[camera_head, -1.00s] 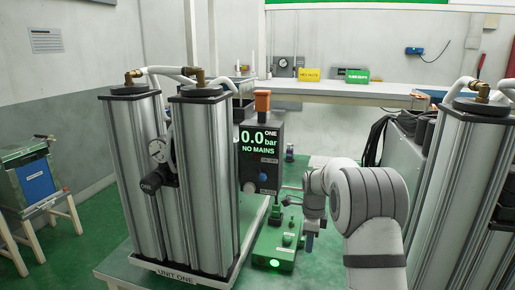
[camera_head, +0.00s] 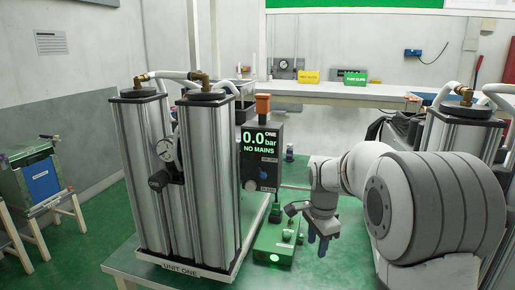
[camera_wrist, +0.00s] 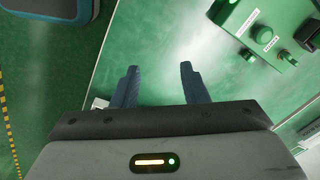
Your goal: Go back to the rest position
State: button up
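My gripper (camera_head: 318,245) hangs pointing down, right of the green box with a lit green button (camera_head: 275,246). In the wrist view my gripper (camera_wrist: 159,78) has its two dark blue fingers well apart, with nothing between them. The green box (camera_wrist: 245,32) shows at the upper right there, apart from the fingers. Unit ONE (camera_head: 205,180), with two tall silver columns, stands left of my gripper. Its display (camera_head: 261,143) reads 0.0 bar and NO MAINS.
A second column unit (camera_head: 455,138) stands at the right, partly hidden by my arm. A long bench (camera_head: 340,92) with yellow and green signs runs along the back. A blue-fronted box on a stand (camera_head: 42,182) is at the far left. Green floor lies between them.

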jog(key=s+r+n+t+p, duration=0.1)
jog(key=s+r+n, duration=0.1)
jog(key=s+n, duration=0.5)
jog(key=s+a+r+n+p, duration=0.1)
jog(key=s+r+n, duration=0.2)
jog(key=s, duration=1.5)
jog(key=n, duration=0.4)
jog(key=shift+s+t+p, duration=0.3)
jog(key=shift+s+t, duration=0.1)
